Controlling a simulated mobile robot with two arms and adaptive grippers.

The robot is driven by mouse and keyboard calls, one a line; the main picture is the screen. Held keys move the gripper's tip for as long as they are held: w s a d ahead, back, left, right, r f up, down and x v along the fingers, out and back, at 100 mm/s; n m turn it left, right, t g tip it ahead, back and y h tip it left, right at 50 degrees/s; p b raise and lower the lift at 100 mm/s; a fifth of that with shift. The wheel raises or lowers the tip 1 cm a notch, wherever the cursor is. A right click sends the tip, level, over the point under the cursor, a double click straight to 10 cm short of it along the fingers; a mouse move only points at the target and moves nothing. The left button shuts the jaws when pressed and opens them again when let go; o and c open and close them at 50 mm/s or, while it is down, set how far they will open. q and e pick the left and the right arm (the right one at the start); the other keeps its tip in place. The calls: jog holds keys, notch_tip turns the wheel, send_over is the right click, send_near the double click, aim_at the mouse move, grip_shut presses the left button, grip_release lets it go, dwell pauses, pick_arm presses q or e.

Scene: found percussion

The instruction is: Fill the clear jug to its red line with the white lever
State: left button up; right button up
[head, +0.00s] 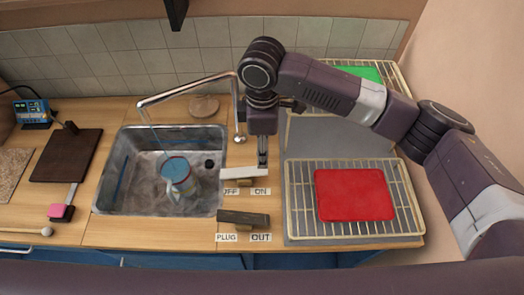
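The clear jug (176,177) stands in the sink, with blue liquid showing in its top. Its red line cannot be made out. The metal tap (190,87) arches over the sink, and a thin pale-blue streak runs from its spout toward the jug. The white lever (236,174) lies on the counter right of the sink, above the OFF and ON labels. My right gripper (263,163) points down at the lever's right end, by ON. Its fingers look closed together with nothing between them; whether they touch the lever is unclear. My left gripper is out of view.
A dark lever (243,217) with PLUG and OUT labels sits nearer on the counter. A rack (299,222) with a red board (354,194) is at right, and a green board (362,73) behind. A dark board (66,155), pink-headed tool (61,211) and mallet (46,232) lie left.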

aim_at(261, 170)
jog(key=shift+s+f+p, duration=0.35)
jog(key=shift+s+f, duration=0.55)
jog(key=shift+s, duration=0.05)
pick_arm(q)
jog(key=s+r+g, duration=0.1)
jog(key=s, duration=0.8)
pick_arm(e)
notch_tip(261, 170, down, 3)
jog(key=shift+r+p, duration=0.2)
jog(key=shift+p, duration=0.15)
jog(key=shift+w+f, duration=0.15)
jog(key=shift+f, duration=0.4)
jog(key=shift+w+f, duration=0.15)
jog(key=shift+f, duration=0.6)
jog(key=c, duration=0.8)
grip_shut()
jog(key=shift+a+r+h+p, duration=0.25)
jog(key=shift+r+h+p, duration=0.2)
jog(key=shift+p, duration=0.35)
jog(key=shift+h, duration=0.25)
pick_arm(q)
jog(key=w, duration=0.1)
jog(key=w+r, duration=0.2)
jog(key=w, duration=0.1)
pick_arm(e)
jog(key=shift+f, duration=0.1)
